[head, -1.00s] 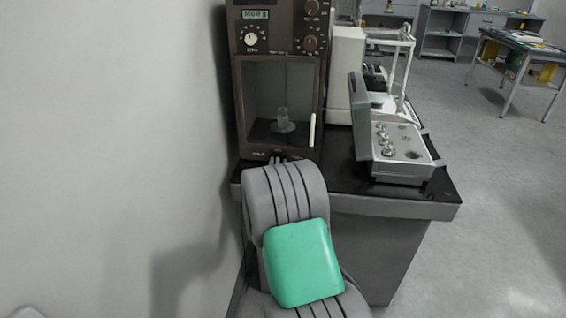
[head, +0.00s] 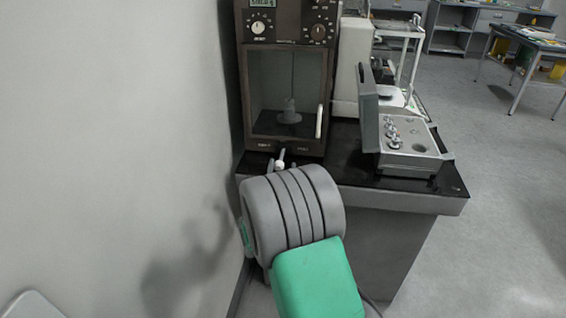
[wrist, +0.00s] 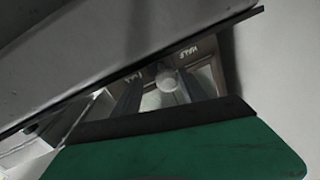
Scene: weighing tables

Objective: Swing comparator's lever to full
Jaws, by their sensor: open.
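The comparator (head: 285,65) is a tall brown cabinet with a glass window, at the back left of the black table in the head view. Its lever's pale round knob (head: 280,165) shows at the bottom front edge. My arm hides most of the gripper and the lever's stem in the head view.
An open grey weight case (head: 408,160) stands right of the comparator on the black table (head: 345,172). A white balance (head: 352,65) is behind it. A plain wall is close on the left.

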